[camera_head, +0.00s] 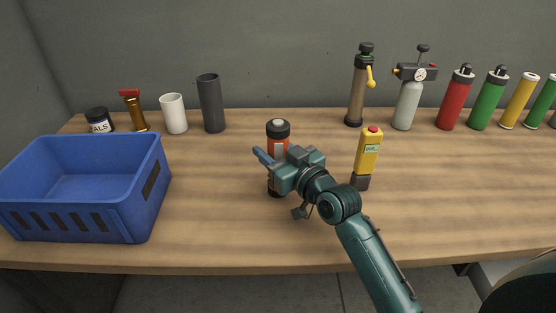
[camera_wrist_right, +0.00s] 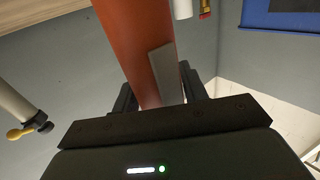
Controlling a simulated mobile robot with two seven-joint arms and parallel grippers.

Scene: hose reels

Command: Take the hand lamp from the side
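The hand lamp seems to be the orange-red cylinder with a dark cap (camera_head: 279,144), upright on the workbench left of centre. My right gripper (camera_head: 265,157) reaches it from the side, and hides much of its middle and lower part in the head view. In the right wrist view the red body (camera_wrist_right: 140,45), with a grey strip on it, stands between my two dark fingers. The fingers lie close along both sides; whether they press on it I cannot tell. My left gripper is not in view.
A blue crate (camera_head: 144,217) stands at the left front of the workbench (camera_head: 225,240). A yellow device (camera_head: 368,150) stands right of my gripper. A jar (camera_head: 99,122), brass nozzle (camera_head: 134,112), white cup (camera_head: 174,114), dark cylinder (camera_head: 211,105), pump (camera_head: 357,90) and several bottles line the back.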

